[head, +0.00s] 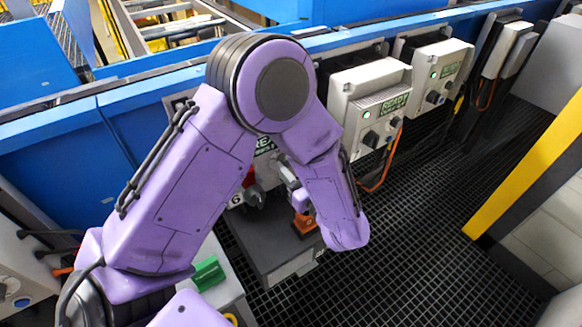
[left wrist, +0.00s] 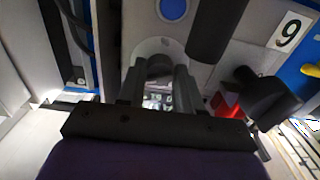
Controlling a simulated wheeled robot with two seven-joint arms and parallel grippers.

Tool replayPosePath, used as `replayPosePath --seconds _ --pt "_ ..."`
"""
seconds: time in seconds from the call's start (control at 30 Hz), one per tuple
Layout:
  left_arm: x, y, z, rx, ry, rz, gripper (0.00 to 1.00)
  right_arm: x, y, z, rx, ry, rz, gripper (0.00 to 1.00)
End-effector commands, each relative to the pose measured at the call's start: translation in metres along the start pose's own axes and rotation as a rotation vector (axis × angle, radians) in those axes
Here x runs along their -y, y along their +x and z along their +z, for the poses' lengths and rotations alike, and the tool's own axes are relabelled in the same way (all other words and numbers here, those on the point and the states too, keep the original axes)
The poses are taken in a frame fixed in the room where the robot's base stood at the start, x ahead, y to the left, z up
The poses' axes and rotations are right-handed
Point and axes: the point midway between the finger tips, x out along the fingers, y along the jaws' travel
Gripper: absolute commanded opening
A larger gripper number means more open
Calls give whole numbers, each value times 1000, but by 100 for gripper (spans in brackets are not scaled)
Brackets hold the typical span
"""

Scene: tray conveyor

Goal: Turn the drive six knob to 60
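The drive six box, marked with a 6 (head: 235,199), is mostly behind my left arm in the head view. The same label shows upside down in the left wrist view (left wrist: 289,32). My left gripper (head: 287,172) is at the front of this box, partly hidden by my forearm. In the left wrist view its two fingers (left wrist: 160,88) stand apart, on either side of a dark knob (left wrist: 160,66) on a round pale dial plate (left wrist: 150,47). I cannot tell whether they press on the knob. The dial reading is not legible. My right gripper is out of view.
A dark handle with a red base (left wrist: 229,105) sits close beside the fingers. A blue button (left wrist: 173,9) is on the same panel. More drive boxes (head: 370,103) (head: 437,75) line the blue conveyor side at right. Dark grid floor (head: 420,220) is free; a yellow post (head: 530,165) stands right.

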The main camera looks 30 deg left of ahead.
Motion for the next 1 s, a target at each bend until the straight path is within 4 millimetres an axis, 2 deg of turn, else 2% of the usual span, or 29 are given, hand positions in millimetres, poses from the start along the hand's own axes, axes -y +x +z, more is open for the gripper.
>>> replayPosePath --seconds 0.27,0.47,1.0 --pt "0 0 0 0 -26 -1 4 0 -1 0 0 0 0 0" --pt "0 0 0 0 -121 -2 4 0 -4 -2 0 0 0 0" --pt "-1 0 0 1 -610 -2 4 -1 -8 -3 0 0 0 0"
